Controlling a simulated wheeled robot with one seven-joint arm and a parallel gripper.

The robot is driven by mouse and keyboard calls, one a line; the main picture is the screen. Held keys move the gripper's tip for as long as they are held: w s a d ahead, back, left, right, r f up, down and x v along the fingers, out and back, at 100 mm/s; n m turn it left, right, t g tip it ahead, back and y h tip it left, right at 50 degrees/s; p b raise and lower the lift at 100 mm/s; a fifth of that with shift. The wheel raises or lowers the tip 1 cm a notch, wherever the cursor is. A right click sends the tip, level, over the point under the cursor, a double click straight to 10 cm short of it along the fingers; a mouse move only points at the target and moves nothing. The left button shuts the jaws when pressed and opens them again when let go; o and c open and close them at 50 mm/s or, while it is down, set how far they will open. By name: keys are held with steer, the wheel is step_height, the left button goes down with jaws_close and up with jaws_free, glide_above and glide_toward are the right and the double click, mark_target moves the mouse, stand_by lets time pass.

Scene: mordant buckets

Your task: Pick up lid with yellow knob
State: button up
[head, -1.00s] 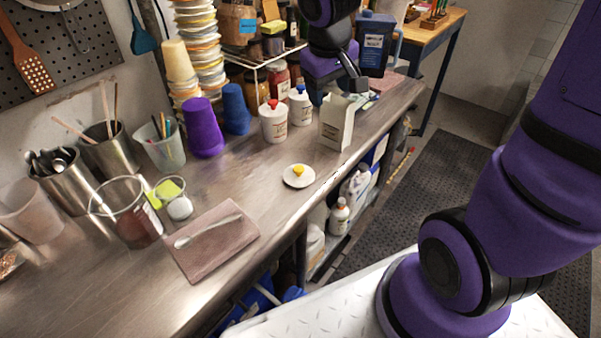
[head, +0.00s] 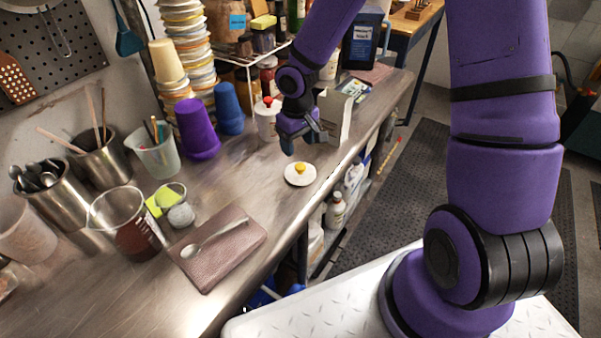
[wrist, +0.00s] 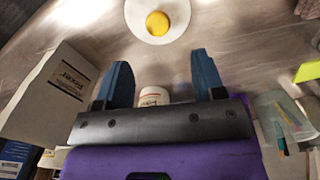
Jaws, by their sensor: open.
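The white round lid with a yellow knob (head: 300,173) lies flat on the steel counter, close to its front edge. It also shows at the top of the wrist view (wrist: 157,20), beyond my fingertips. My gripper (head: 303,145) hovers above the counter, just behind the lid in the head view. Its two blue fingers (wrist: 163,75) are apart with nothing held between them. A white jar with a red top (head: 267,118) stands behind my gripper and is partly hidden by it.
A white carton (head: 334,118) stands right of my gripper, close to it. Purple cups (head: 197,130) and blue cups (head: 229,110) stand to the left. A spoon lies on a brown mat (head: 222,262) nearer the front. The counter around the lid is clear.

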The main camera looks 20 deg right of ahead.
mark_target(300, 166)
steer(key=shift+s+d+f, duration=0.1)
steer(key=shift+s+f, duration=0.05)
steer(key=shift+f, duration=2)
steer(key=shift+s+d+f, duration=0.1)
steer(key=shift+s+f, duration=0.05)
steer(key=shift+f, duration=2)
steer(key=c, duration=1)
steer(key=shift+r, duration=0.1)
